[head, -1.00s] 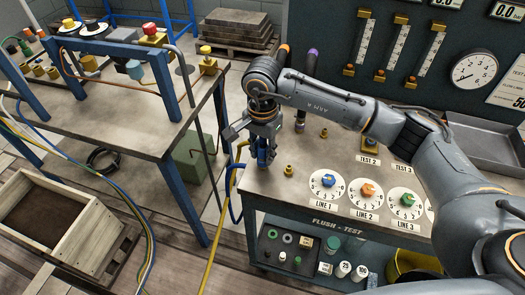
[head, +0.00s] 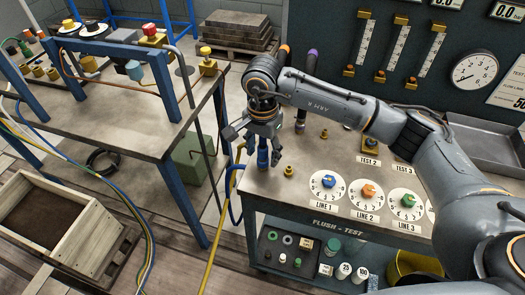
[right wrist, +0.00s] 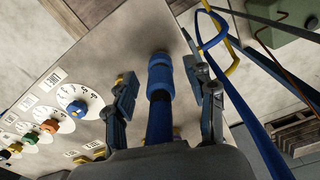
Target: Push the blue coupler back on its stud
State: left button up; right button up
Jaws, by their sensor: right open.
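The blue coupler (head: 263,158) stands about upright at the left end of the flush-test bench, below my right gripper (head: 258,140). In the right wrist view the coupler (right wrist: 160,78) lies between the two spread fingers of my right gripper (right wrist: 164,88), with a visible gap on each side. The gripper is open and holds nothing. A blue hose (right wrist: 159,122) runs from the coupler back toward my wrist. The stud under the coupler is hidden, so I cannot tell how far the coupler sits on it. My left gripper is not in view.
A bare brass stud (head: 289,170) stands just right of the coupler, near the LINE 1 dial (head: 329,183). Yellow (head: 223,205) and blue hoses hang past the bench's left edge. A second workbench (head: 130,110) is at the left, across a narrow gap.

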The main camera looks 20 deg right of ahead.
notch_tip(320, 180, up, 12)
jog(key=shift+f, duration=0.1)
